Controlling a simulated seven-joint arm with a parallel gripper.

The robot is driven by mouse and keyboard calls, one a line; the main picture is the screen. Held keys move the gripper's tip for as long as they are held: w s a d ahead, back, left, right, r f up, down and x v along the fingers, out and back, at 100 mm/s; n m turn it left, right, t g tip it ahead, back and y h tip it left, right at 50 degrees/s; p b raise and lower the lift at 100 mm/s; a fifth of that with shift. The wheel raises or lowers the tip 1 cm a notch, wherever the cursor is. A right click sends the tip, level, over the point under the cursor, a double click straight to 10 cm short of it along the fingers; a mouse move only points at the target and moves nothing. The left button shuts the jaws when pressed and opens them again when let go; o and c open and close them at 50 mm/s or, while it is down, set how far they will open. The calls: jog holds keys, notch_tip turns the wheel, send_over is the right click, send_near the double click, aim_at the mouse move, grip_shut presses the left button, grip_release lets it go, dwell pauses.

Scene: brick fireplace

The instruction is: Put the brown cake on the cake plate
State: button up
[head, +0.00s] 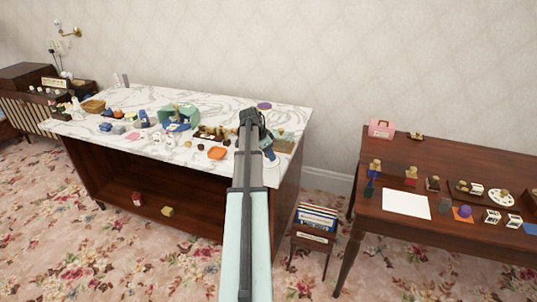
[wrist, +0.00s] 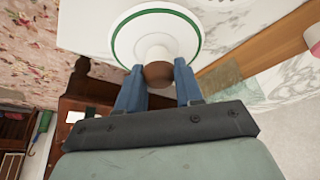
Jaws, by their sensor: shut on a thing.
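My gripper (wrist: 158,82) has its two blue fingers closed on the brown cake (wrist: 158,71), a small round brown piece, in the wrist view. Beyond the cake is the cake plate (wrist: 122,38), white and round with a green ring and a raised white middle. The cake overlaps the plate's near edge in this view; I cannot tell whether they touch. In the head view my gripper (head: 268,152) is over the right end of the marble-topped table. My arm covers part of that table, and I cannot make out the cake or the plate there.
The marble-topped table (head: 225,100) carries many small items, among them an orange dish (head: 217,153), a green container (head: 193,113) and a purple disc (head: 264,106). A brown table (head: 450,160) with more small things stands at right. Books (head: 316,218) sit on a low stand between.

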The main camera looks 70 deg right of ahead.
jog(key=shift+f, duration=0.3)
jog(key=o, duration=1)
jog(key=v, duration=1.2)
jog(key=shift+r, duration=0.2)
